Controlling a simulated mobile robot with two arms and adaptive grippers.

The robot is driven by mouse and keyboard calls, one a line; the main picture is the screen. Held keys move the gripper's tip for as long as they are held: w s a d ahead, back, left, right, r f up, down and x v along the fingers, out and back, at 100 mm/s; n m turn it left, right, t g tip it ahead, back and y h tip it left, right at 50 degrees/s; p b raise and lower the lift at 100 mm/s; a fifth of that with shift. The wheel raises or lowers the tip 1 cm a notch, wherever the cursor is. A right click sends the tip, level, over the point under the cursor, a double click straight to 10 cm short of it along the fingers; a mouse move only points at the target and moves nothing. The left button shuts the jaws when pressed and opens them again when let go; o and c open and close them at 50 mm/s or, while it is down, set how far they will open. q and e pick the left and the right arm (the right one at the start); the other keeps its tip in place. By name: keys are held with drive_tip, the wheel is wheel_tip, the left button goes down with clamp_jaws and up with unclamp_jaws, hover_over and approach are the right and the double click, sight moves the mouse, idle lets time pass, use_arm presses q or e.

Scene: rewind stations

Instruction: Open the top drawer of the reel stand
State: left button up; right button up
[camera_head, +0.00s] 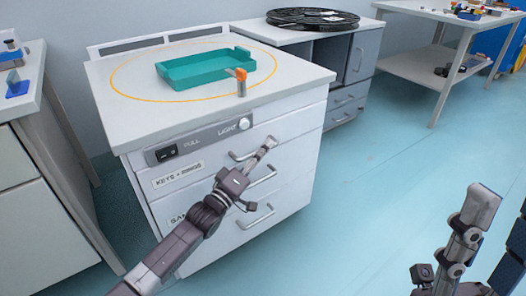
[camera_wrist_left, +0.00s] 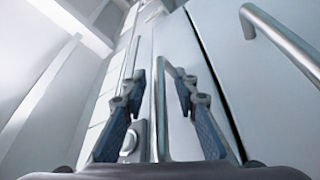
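The white drawer stand (camera_head: 295,160) is in front of me in the head view, with its drawers shut. The top drawer (camera_head: 215,162) bears a "KEYS + RINGS" label and has a metal bar handle (camera_head: 237,156). My left gripper (camera_head: 267,146) is at this handle and hides part of it. In the left wrist view, the fingers of my left gripper (camera_wrist_left: 160,88) are apart, with a handle bar (camera_wrist_left: 160,125) between them; I cannot tell whether they touch it. My right gripper (camera_head: 465,225) is at the lower right, away from the stand; its opening is unclear.
On the stand's top are a teal tray (camera_head: 188,78), an orange-tipped post (camera_head: 241,86) and an orange ring line. A grey cabinet (camera_head: 363,55) with a black reel (camera_head: 312,18) stands behind. A table (camera_head: 420,66) is at the back right. Floor at right is clear.

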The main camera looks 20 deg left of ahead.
use_arm(q)
clamp_jaws()
idle(0.4)
